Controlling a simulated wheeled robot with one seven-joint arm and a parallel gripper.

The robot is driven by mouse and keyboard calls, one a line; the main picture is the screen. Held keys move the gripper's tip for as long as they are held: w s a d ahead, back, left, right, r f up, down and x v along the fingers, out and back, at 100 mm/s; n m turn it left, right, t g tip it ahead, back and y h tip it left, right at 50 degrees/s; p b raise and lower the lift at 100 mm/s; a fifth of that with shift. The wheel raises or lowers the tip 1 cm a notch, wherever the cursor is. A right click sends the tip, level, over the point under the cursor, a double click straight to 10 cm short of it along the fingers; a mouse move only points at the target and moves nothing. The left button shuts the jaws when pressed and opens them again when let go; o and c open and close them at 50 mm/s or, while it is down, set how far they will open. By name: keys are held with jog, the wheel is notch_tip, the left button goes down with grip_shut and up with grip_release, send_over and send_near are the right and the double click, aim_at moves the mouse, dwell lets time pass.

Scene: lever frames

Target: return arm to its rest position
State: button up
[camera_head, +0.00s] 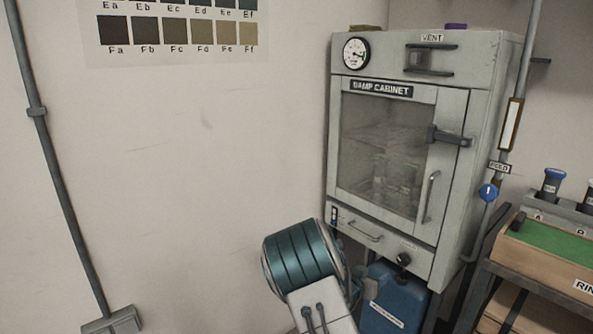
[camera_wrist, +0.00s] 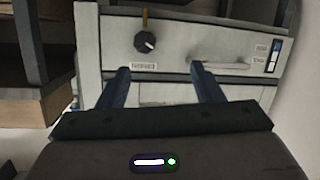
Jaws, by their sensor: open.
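My gripper (camera_wrist: 160,85) shows in the wrist view with its two dark blue fingers spread apart and nothing between them. Behind the fingers is the lower front of the damp cabinet, with a black knob (camera_wrist: 145,42) and a drawer handle (camera_wrist: 221,66). The wrist view appears turned over relative to the head view. In the head view my arm, with a teal ribbed joint, rises from the bottom in front of the wall, left of the cabinet's lower part. The fingers cannot be made out there.
The damp cabinet (camera_head: 453,155) has its glass door closed. A blue container (camera_head: 390,300) stands below it. A pipe with a blue tag (camera_head: 488,192) runs along its right side. A bench with a green-topped box (camera_head: 550,245) is at the right.

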jog(key=s+a+r+n+g+y+p, duration=0.1)
jog(key=s+a+r+n+y+p, duration=0.1)
jog(key=s+a+r+y+p, duration=0.6)
jog(key=s+a+r+n+g+y+p, duration=0.1)
jog(key=s+a+r+g+y, duration=0.3)
jog(key=r, duration=0.8)
jog(key=s+r+n+g+p, duration=0.1)
jog(key=s+r, duration=0.3)
jog(key=s, duration=0.4)
jog(key=s+d+r+n+g+h+p, duration=0.1)
jog(key=s+r+p, duration=0.3)
jog(key=s, duration=0.4)
jog(key=s+d+r+n+p, duration=0.1)
jog(key=s+r, duration=0.3)
jog(key=s, duration=0.5)
jog(key=shift+d+r+n+g+p, duration=0.2)
jog(key=shift+n+g+p, duration=0.25)
jog(key=shift+p, duration=0.45)
